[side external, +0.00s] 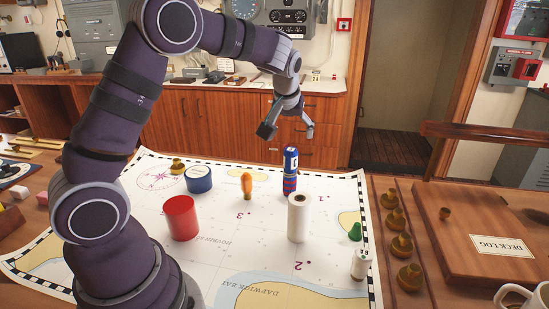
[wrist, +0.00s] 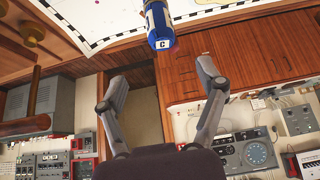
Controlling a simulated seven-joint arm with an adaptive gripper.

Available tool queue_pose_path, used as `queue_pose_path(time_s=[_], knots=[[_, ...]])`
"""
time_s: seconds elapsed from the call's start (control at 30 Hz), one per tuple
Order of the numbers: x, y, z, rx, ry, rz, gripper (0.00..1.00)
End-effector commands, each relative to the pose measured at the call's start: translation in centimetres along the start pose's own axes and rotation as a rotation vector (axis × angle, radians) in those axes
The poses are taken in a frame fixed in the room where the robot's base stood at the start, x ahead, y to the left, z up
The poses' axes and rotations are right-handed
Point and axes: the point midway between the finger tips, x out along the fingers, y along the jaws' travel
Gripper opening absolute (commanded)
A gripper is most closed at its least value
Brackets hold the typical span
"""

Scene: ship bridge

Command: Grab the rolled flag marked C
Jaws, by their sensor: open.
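The rolled flag marked C (side external: 290,172) stands upright on the chart, blue with a white C label near its top and red and white bands lower down. In the wrist view the flag (wrist: 157,22) shows at the top centre, its C label facing the camera, its far end cut off by the frame edge. My gripper (side external: 288,131) is open and empty, just above and behind the flag's top in the side view. In the wrist view the flag is ahead of my open gripper (wrist: 161,76), roughly centred between the fingers and apart from them.
On the chart (side external: 225,265) stand a white roll (side external: 298,220) in front of the flag, an orange object (side external: 246,187), a blue tin (side external: 198,182), a red cylinder (side external: 181,220) and a green cone (side external: 355,232). Brass pieces (side external: 397,222) and a deck log (side external: 490,225) lie right.

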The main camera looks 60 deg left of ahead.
Motion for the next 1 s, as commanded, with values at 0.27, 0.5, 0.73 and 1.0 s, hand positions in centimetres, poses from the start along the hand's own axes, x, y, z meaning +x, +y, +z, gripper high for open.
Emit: queue_pose_path(time_s=[0.27, 0.5, 0.73, 1.0], knots=[[4.5, -0.3, 0.3, 0.002, -0.006, -0.001, 0.71], [8.1, -0.4, 0.4, 0.003, -0.003, 0.002, 0.71], [8.2, -0.4, 0.3, 0.004, -0.002, 0.003, 0.69], [8.1, -0.4, 0.3, 0.004, -0.002, 0.003, 0.34]])
